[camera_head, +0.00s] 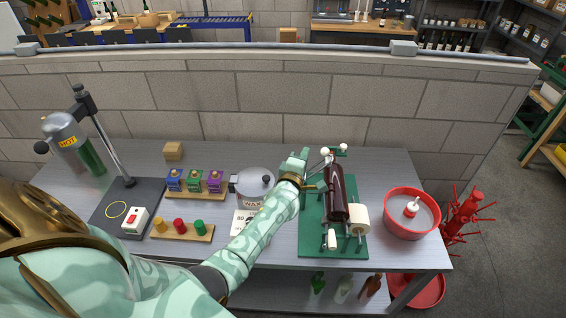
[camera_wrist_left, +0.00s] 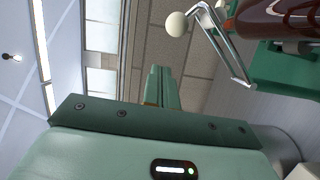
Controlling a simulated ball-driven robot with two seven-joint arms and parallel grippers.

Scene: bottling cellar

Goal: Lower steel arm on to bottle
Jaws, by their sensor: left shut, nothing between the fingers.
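A dark red bottle (camera_head: 336,190) lies lengthwise in a cradle on a green base (camera_head: 312,238). A bent steel arm (camera_head: 318,165) with a white ball knob (camera_head: 326,151) rises at its far left end. In the left wrist view the steel arm (camera_wrist_left: 228,52), its white knob (camera_wrist_left: 177,24) and the bottle (camera_wrist_left: 285,18) show at the upper right. The arm stands raised, apart from the bottle there. My left gripper (camera_head: 299,157) is shut and empty, just left of the knob. Its fingers (camera_wrist_left: 158,88) show apart from the knob. My right gripper is out of view.
A white roll (camera_head: 357,219) stands right of the bottle, beside a red tub (camera_head: 388,212). A grey pot (camera_head: 252,187) is left of my forearm, with coloured boxes (camera_head: 195,180) further left. A block wall (camera_head: 300,95) stands behind the bench.

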